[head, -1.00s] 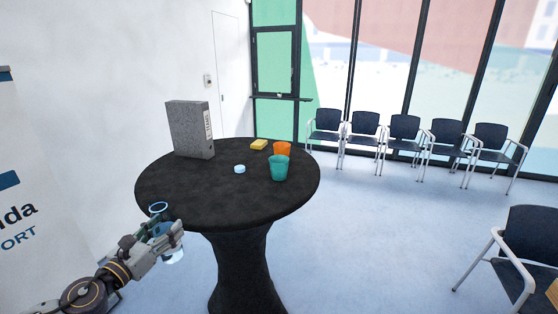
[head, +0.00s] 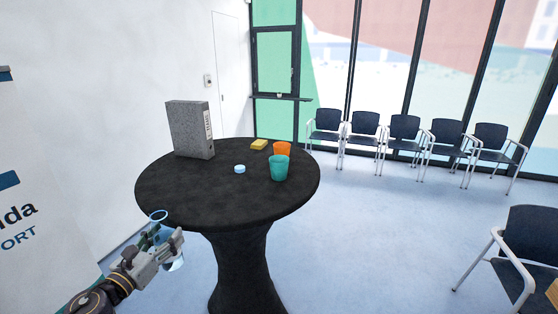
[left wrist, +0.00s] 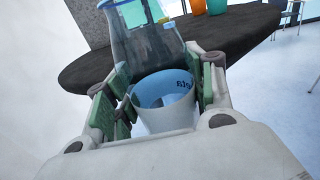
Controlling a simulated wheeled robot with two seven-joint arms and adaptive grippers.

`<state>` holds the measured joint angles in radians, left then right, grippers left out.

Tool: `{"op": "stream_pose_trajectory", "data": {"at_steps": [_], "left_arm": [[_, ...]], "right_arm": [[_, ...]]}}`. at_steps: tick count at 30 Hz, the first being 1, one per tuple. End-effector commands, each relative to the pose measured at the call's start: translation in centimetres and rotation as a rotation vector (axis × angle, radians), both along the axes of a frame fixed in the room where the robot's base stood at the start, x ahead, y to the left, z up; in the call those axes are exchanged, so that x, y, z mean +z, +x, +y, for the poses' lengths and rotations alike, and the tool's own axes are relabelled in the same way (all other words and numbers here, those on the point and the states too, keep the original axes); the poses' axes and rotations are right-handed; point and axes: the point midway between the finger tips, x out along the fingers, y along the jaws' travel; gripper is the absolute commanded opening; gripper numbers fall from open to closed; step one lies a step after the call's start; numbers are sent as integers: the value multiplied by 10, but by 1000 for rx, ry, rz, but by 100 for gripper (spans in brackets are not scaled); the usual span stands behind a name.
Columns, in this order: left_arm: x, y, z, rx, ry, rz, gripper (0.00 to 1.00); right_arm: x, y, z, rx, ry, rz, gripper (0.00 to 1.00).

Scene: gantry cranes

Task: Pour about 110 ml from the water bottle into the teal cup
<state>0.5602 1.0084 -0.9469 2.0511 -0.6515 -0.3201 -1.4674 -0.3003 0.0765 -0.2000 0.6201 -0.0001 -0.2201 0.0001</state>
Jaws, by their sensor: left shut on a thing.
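The water bottle (head: 158,219) is clear with a blue rim and is held in my left gripper (head: 164,248), beside the table's near left edge. It leans slightly in the head view. In the left wrist view the clear bottle (left wrist: 146,48) stands between the green finger pads of my left gripper (left wrist: 158,105), which is shut on it. The water level in it cannot be made out. The teal cup (head: 279,169) stands upright on the round black table, apart from the bottle. It also shows at the top of the left wrist view (left wrist: 216,6). My right gripper is not in view.
An orange cup (head: 282,148) stands just behind the teal cup. A small blue-and-white cap (head: 239,169), a yellow sponge (head: 258,145) and a grey binder (head: 188,130) are on the black table (head: 215,205). Its near part is clear. Several chairs (head: 404,128) line the window.

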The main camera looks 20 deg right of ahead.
Motion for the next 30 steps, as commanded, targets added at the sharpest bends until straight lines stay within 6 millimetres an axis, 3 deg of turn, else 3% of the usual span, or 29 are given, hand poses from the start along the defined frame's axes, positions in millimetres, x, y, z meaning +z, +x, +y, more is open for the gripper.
{"op": "stream_pose_trajectory", "data": {"at_steps": [30], "left_arm": [[-30, -11, 8, 76, -3, 1, 23]], "right_arm": [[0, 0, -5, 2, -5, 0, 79]]}}
